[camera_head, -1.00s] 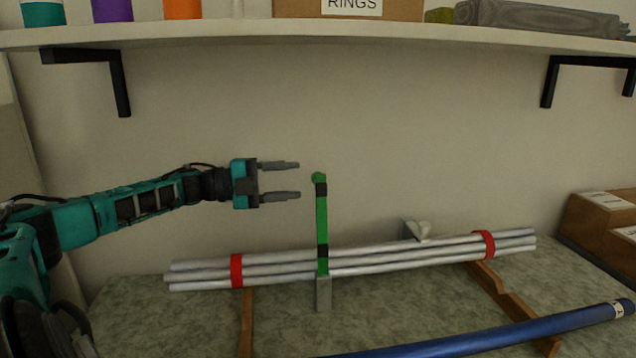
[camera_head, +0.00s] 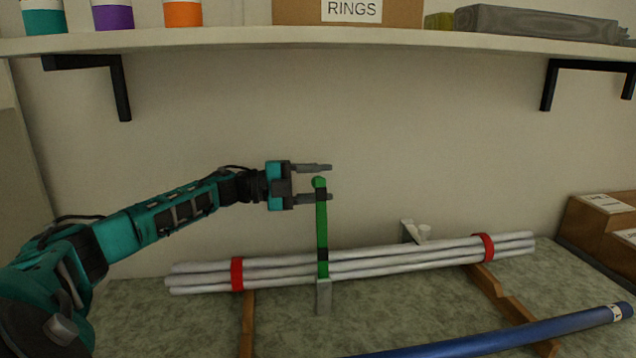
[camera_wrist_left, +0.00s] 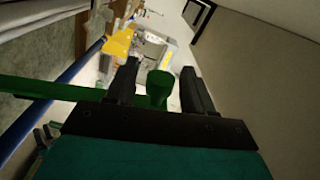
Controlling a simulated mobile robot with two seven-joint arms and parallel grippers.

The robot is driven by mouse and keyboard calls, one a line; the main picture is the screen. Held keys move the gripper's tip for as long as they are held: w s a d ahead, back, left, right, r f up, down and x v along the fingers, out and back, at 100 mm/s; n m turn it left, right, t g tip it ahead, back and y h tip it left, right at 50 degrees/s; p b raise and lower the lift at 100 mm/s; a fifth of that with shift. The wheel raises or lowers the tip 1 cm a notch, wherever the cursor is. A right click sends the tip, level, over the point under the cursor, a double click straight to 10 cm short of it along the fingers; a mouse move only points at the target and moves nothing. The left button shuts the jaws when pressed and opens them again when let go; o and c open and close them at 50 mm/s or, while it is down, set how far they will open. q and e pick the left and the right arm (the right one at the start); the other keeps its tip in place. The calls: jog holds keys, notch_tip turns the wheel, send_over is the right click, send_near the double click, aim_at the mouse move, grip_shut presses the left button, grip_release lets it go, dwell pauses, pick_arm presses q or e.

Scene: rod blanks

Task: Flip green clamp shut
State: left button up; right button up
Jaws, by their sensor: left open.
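The green clamp (camera_head: 322,228) has its arm standing upright from a grey block (camera_head: 323,296) on the bench, in front of the bundle of pale rods (camera_head: 390,257). A round green knob tops the arm. My left gripper (camera_head: 331,182) is open at the top of the arm, with its fingers pointing right. In the left wrist view the green knob (camera_wrist_left: 159,88) stands between the two open fingers (camera_wrist_left: 160,85), and the green arm runs off to the left. I cannot tell whether a finger touches it. My right gripper is in neither view.
Red bands (camera_head: 237,274) wrap the rods, which lie on wooden supports (camera_head: 247,325). A blue tube (camera_head: 520,334) lies in front at the right. A shelf (camera_head: 390,40) with brackets hangs above. Brown boxes (camera_head: 600,222) stand at the far right.

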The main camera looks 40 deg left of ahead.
pick_arm(q)
jog(key=shift+c, duration=0.2)
grip_shut()
jog(key=shift+d, duration=0.15)
dwell(0.3)
